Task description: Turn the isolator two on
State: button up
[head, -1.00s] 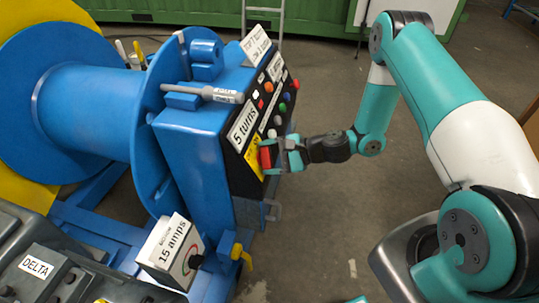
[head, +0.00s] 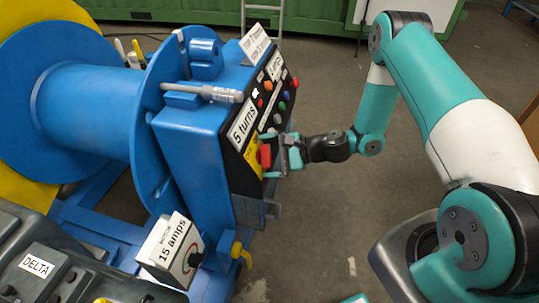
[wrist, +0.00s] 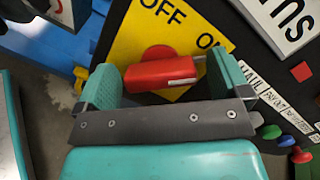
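The isolator is a red handle (wrist: 160,73) on a yellow plate (wrist: 135,38) marked OFF and, partly hidden, what looks like ON. In the head view, the red handle (head: 265,156) is on the front of the blue machine's black panel. My gripper (head: 278,157) is at the handle. In the wrist view, the teal fingers of my gripper (wrist: 168,78) are apart, one on each side of the handle. A gap shows at the right finger; the left finger is close to the handle, and contact is unclear. No isolator number is readable.
A "15 amps" box (head: 172,250) and a yellow lever (head: 241,254) are below. A blue drum (head: 85,110) is at left.

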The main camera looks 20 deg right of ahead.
jog(key=v, duration=1.7)
jog(key=shift+d, duration=0.25)
jog(key=shift+s, duration=0.1)
jog(key=s+a+r+n+g+h+p, duration=0.2)
jog(key=a+r+n+g+p, duration=0.15)
jog(key=a+r+n, duration=0.35)
jog(key=s+a+r+n+g+h+p, duration=0.15)
jog(key=a+r+n+g, duration=0.3)
jog(key=r, duration=0.55)
jog(key=s+a+r+n+t+h+p, duration=0.1)
jog(key=s+a+r+n+h+p, duration=0.3)
jog(key=s+a+r+n, duration=0.3)
jog(key=s+r+n, duration=0.4)
jog(key=s+r, duration=0.2)
jog(key=r, duration=0.1)
jog(key=shift+s+r+p, duration=0.3)
jog(key=shift+p, duration=0.05)
